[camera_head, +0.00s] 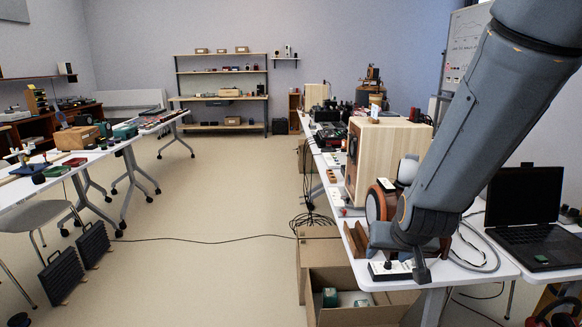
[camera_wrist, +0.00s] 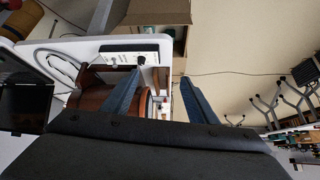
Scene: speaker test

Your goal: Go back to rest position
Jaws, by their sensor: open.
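My gripper (camera_wrist: 160,88) shows in the wrist view with its two blue-grey fingers apart and nothing between them. In the head view my arm comes down from the upper right, and its wrist end is low over the near end of the right table (camera_head: 475,262). My fingers are hard to make out there. A white power strip with a dark plug (camera_head: 392,270) lies at the table's near edge. It also shows beyond my fingers in the wrist view (camera_wrist: 118,52). A brown rounded wooden thing (camera_wrist: 92,98) is partly hidden behind the left finger.
A large wooden speaker box (camera_head: 385,150) stands behind my wrist. A black laptop (camera_head: 525,212) is open to the right. Open cardboard boxes (camera_head: 330,315) stand on the floor below the table edge. The floor (camera_head: 220,200) between the tables is mostly clear, with a cable across it.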

